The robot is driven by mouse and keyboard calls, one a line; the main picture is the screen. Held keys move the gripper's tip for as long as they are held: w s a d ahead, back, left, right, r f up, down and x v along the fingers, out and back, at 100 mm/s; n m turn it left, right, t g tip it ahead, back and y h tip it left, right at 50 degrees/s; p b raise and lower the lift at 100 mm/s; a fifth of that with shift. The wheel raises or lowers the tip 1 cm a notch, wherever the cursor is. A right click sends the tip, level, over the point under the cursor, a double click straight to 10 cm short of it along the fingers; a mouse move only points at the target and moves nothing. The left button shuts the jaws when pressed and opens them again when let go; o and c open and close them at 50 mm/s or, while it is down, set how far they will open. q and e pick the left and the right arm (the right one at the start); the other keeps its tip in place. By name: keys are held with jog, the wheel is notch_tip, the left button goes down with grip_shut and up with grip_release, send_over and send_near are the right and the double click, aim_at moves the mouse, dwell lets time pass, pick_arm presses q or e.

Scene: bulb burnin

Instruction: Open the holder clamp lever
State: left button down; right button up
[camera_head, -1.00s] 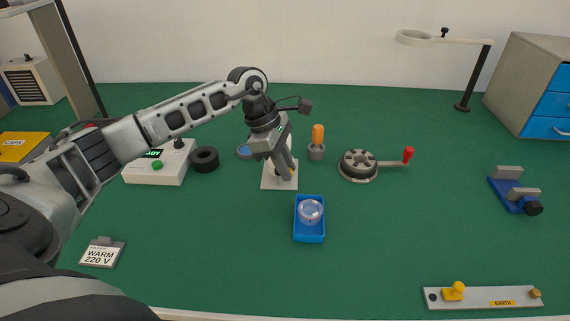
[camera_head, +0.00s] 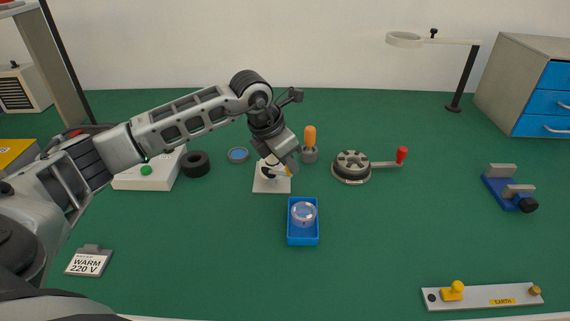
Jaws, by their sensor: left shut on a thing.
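The lamp holder (camera_head: 270,185) is a white square base plate near the middle of the green table, with a dark and pale fitting on it. My left gripper (camera_head: 291,170) comes in from the left and reaches down over the holder, tilted to the lower right. Its fingers are shut on the holder's clamp lever, of which only a small yellowish part (camera_head: 289,174) shows beside the fingertips. The gripper hides most of the holder's upper part and the rest of the lever. My right gripper is not in view.
A blue tray (camera_head: 302,240) with a clear bulb (camera_head: 303,212) stands in front of the holder. An orange-handled tool (camera_head: 310,137) in a grey cup and a round device with a red-knobbed crank (camera_head: 351,167) stand to the right. The front middle is clear.

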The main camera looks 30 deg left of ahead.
pick_arm(q)
jog(key=shift+w+n+y, duration=0.25)
jog(key=shift+n+y, duration=0.05)
jog(key=shift+n, duration=0.3)
jog(key=shift+w+a+n+b, duration=0.15)
jog(key=shift+n+b, duration=0.15)
jog(key=shift+n, duration=0.3)
jog(key=shift+r, duration=0.1)
jog(key=c, duration=1.3)
grip_release()
jog(key=shift+c, duration=0.2)
jog(key=v, duration=1.6)
jog(key=shift+d, duration=0.25)
